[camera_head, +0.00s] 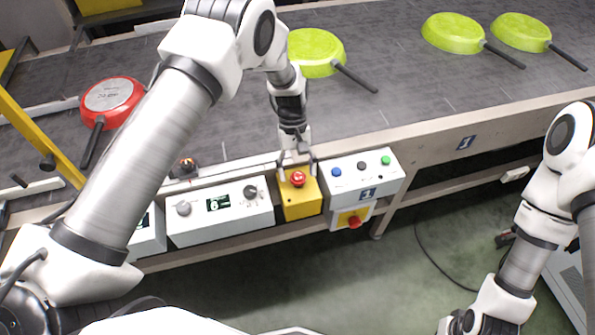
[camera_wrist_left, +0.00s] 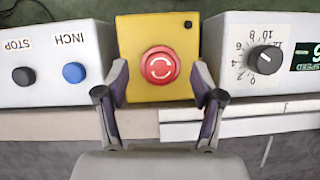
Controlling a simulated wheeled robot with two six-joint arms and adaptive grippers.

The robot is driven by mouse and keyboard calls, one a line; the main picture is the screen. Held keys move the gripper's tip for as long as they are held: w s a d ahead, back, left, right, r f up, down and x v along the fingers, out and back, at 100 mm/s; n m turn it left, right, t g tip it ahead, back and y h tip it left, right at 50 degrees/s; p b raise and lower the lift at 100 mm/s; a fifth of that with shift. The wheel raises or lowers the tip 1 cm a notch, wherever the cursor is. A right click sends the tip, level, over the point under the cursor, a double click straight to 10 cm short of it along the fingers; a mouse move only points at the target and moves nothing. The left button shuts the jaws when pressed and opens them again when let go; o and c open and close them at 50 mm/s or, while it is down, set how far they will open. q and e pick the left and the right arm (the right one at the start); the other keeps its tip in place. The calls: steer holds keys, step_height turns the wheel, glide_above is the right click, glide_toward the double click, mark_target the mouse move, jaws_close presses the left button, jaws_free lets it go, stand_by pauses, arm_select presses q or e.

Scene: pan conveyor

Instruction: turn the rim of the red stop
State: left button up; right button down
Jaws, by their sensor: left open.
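The red stop (camera_head: 298,179) is a round mushroom button on a yellow box (camera_head: 302,205) at the conveyor's front edge. In the left wrist view the red stop (camera_wrist_left: 160,65) has white curved arrows on its face, and its yellow box (camera_wrist_left: 131,36) fills the middle. My left gripper (camera_head: 298,163) is open above it. In the left wrist view the fingers of my left gripper (camera_wrist_left: 161,80) stand on either side of the button's near edge, with a gap on both sides. Contact does not show. My right arm is at the right; its gripper is outside the picture.
A speed box with a black knob (camera_head: 251,191) stands close on the left of the yellow box. A white button box (camera_head: 390,180) stands close on its right. A red pan (camera_head: 112,95) and green pans (camera_head: 316,48) lie on the conveyor behind.

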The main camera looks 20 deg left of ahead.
arm_select(q)
steer(key=v, duration=1.1)
